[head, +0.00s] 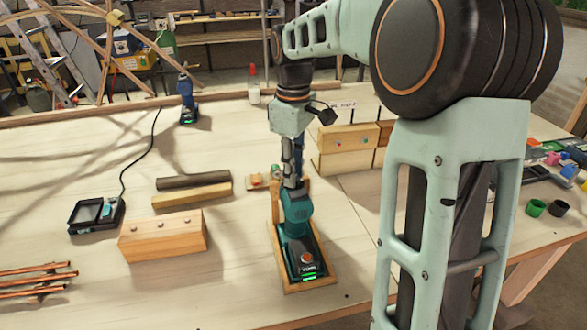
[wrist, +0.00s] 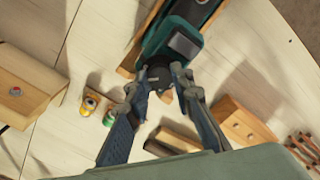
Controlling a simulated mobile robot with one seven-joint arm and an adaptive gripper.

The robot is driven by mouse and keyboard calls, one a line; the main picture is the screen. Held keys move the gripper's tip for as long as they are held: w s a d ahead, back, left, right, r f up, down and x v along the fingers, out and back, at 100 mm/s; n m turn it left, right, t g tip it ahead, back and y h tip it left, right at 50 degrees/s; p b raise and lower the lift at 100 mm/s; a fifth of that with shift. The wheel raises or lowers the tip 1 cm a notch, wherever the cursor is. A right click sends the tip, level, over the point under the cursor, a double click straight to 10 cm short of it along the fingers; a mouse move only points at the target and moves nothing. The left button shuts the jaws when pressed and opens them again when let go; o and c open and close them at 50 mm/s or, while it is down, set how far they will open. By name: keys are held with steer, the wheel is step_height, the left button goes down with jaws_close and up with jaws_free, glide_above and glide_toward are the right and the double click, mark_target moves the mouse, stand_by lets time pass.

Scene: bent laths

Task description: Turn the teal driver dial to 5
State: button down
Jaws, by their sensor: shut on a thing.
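The teal driver (head: 297,205) lies in a wooden cradle (head: 272,262) on the table, its base with green lights toward the near edge. It also shows at the top of the wrist view (wrist: 172,35). My gripper (head: 291,182) points down at the driver's nose end. In the wrist view my gripper (wrist: 160,80) has its two fingertips on either side of the dark dial (wrist: 157,72) at the nose, shut on it. No number on the dial can be read, and the fingertips partly cover it.
A wooden block (head: 163,235), two laths (head: 192,195) and a black charger tray (head: 97,215) lie to the left. Stacked wooden blocks (head: 345,145) stand right of my gripper. Small yellow (wrist: 90,102) and green pieces lie close by.

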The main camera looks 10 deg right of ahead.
steer(key=m+p, duration=0.1)
steer(key=m, duration=0.5)
steer(key=shift+r+p, duration=0.1)
steer(key=shift+p, duration=0.2)
stand_by(0.4)
steer(key=c, duration=2)
jaws_free()
steer(key=shift+o, duration=0.2)
step_height(320, 180, up, 12)
